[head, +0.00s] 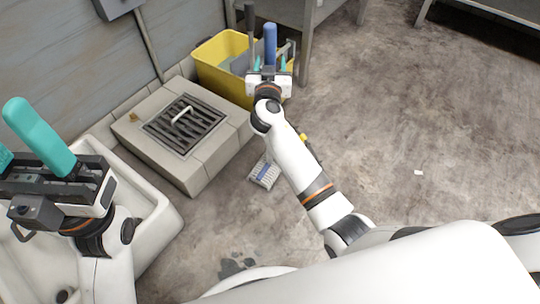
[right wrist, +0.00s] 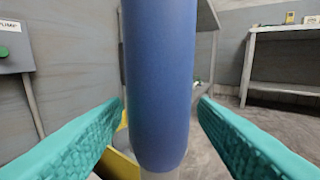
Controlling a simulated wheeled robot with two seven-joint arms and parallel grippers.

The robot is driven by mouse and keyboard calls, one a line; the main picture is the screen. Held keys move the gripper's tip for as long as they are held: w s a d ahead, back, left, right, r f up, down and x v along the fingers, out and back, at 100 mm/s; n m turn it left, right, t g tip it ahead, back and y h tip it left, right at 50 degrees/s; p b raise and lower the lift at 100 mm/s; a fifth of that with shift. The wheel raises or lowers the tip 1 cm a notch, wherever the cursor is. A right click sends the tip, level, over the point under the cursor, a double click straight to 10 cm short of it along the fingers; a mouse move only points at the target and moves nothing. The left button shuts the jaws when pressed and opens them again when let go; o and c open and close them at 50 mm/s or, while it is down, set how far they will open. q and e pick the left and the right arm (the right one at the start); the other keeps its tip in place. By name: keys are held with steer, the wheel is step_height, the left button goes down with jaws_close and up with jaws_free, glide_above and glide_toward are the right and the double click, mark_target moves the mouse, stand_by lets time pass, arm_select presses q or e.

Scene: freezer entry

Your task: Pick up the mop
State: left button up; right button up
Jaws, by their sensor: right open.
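The mop's blue handle grip (head: 270,45) stands upright by the yellow mop bucket (head: 207,68). In the right wrist view the blue grip (right wrist: 160,85) fills the middle, with a paler shaft below it. My right gripper (head: 269,66) is at the handle, its teal fingers open on either side of the grip. In the right wrist view the fingertips (right wrist: 159,102) appear close to the grip's sides; I cannot tell whether they touch. The mop head is hidden. My left gripper (head: 22,140) is at the far left above the white basin, its teal fingers apart and empty.
A tiled floor drain with a metal grate (head: 184,124) lies left of the bucket. A white basin (head: 150,192) is at lower left. A metal table (head: 304,40) stands behind the bucket. A small packet (head: 264,175) lies on the floor. The floor to the right is mostly clear.

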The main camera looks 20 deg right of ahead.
steer(key=c, duration=1)
steer(key=shift+r, duration=0.1)
